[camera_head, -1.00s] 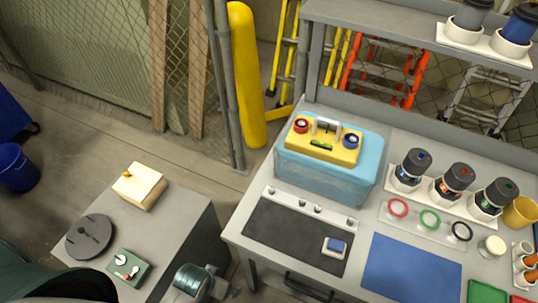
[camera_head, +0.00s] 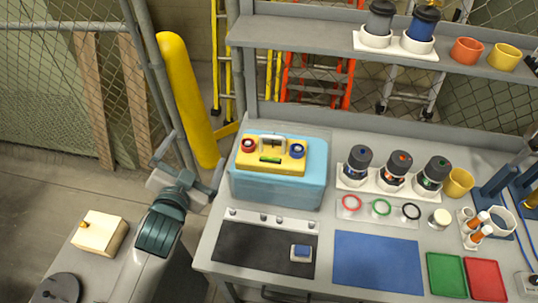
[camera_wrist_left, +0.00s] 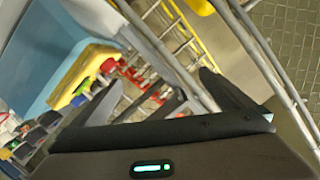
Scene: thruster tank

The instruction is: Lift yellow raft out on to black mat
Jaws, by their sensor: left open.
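The yellow raft (camera_head: 270,154) sits on top of the light blue tank (camera_head: 278,188) at the left of the bench. It bears a red-ringed part, a blue-ringed part and a grey handle (camera_head: 272,142). The black mat (camera_head: 262,249) lies on the bench in front of the tank. My left gripper (camera_head: 192,147) is open and empty, raised to the left of the tank and apart from it. In the left wrist view the raft (camera_wrist_left: 88,78) and tank (camera_wrist_left: 62,50) show at upper left, tilted, beyond the open fingers (camera_wrist_left: 160,95). My right gripper is out of view.
A small blue and white block (camera_head: 301,253) lies on the mat's right side. A strip with several knobs (camera_head: 268,221) runs between mat and tank. Dark canisters (camera_head: 397,168) stand right of the tank. A blue mat (camera_head: 378,262) is clear. A yellow post (camera_head: 188,100) stands behind my left gripper.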

